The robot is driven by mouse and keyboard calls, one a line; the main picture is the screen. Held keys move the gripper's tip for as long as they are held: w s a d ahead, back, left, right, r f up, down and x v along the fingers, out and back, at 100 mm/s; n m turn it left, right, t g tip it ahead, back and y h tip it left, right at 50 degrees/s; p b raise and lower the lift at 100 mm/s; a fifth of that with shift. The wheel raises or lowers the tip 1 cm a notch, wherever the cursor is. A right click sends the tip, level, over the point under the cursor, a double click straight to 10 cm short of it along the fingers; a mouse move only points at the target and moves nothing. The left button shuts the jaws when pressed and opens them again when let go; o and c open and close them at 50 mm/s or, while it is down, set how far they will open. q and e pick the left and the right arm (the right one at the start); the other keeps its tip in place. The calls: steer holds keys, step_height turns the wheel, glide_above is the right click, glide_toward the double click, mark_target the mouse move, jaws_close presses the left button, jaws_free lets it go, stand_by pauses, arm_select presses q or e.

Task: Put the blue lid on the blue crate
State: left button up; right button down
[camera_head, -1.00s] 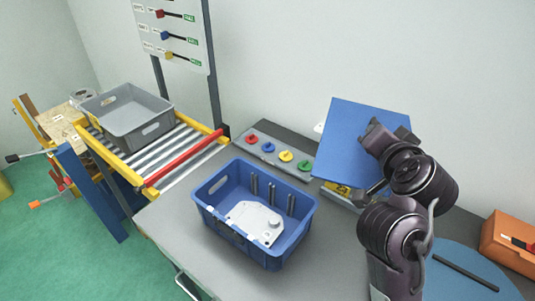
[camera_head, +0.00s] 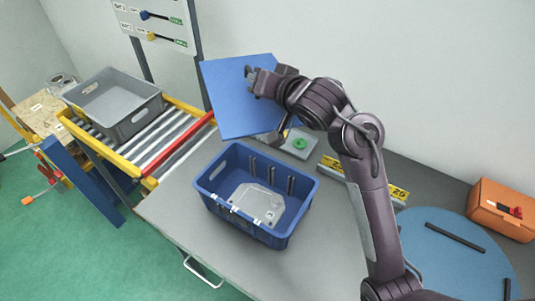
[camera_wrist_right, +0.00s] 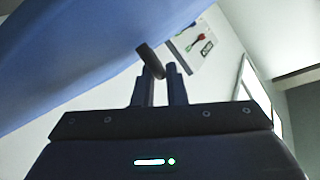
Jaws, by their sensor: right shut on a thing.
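The blue lid (camera_head: 232,98) is a flat blue panel, held up and tilted above the back edge of the blue crate. My right gripper (camera_head: 252,78) is shut on it, and the lid also fills the upper left of the right wrist view (camera_wrist_right: 70,50). The exact grip point is partly hidden. The blue crate (camera_head: 245,232) stands open on the grey table, with a pale casting (camera_head: 258,202) and several dark upright pins inside. The lid and crate look apart. My left gripper is not in view.
A grey crate (camera_head: 133,123) sits on the roller conveyor (camera_head: 165,150) at left. A panel with a green knob (camera_head: 299,143) lies behind the blue crate, partly hidden by the lid. An orange case (camera_head: 500,210) and a round blue mat (camera_head: 440,270) are at right.

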mark_target(253, 100)
steer(key=f+n+y, duration=0.1)
steer(key=a+f+n+g+y+p, duration=0.1)
steer(key=s+a+f, duration=0.1)
steer(key=f, duration=0.1)
steer(key=shift+a+n+g+y, duration=0.1)
steer(key=shift+n+g+y, duration=0.3)
steer(key=s+d+f+n+g+y+p, duration=0.1)
steer(key=s+f+n+g+y, duration=0.1)
steer(key=f, duration=0.4)
steer(key=s+d+f+n+g+y+p, duration=0.1)
steer(key=s+d+f+n+g+p, duration=0.1)
steer(key=f, duration=0.5)
steer(key=shift+s+d+n+g+y, duration=0.35)
steer(key=shift+s+n+g, duration=0.2)
steer(key=shift+s, duration=0.55)
steer(key=shift+a, duration=0.1)
steer(key=shift+n, duration=0.45)
step_height(253, 100, down, 6)
steer(key=b, duration=0.3)
steer(key=shift+s+r+b, duration=0.1)
steer(key=shift+b, duration=0.3)
steer(key=shift+p, duration=0.55)
